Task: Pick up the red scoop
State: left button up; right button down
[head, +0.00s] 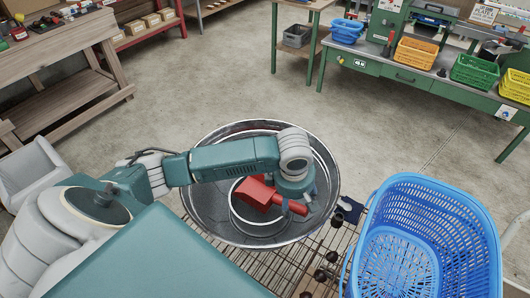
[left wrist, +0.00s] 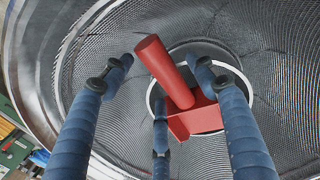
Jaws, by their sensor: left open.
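The red scoop (head: 256,193) lies in a large round metal pan (head: 199,212), near its middle. Its handle points right, towards my left gripper (head: 297,187), which is over the right part of the pan. In the left wrist view, the scoop's cylindrical handle (left wrist: 163,68) rises between the blue fingers of my open left gripper (left wrist: 162,66). The scoop's boxy head (left wrist: 196,119) is farther off, over the ring at the pan's centre. I cannot tell whether any finger touches the handle. My right gripper is not in view.
A blue basket (head: 430,192) stands right of the pan, by a wire rack (head: 300,262) with small dark round things. A green workbench (head: 400,74) with several coloured baskets is at the back right. A wooden bench (head: 62,50) is at the left. The floor between is clear.

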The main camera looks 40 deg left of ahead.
pick_arm(q)
notch_tip(320, 180, down, 2)
jog(key=shift+w, duration=0.1)
jog(key=shift+w+f, duration=0.1)
jog(key=shift+f, duration=0.1)
jog(key=c, duration=1.1)
grip_shut()
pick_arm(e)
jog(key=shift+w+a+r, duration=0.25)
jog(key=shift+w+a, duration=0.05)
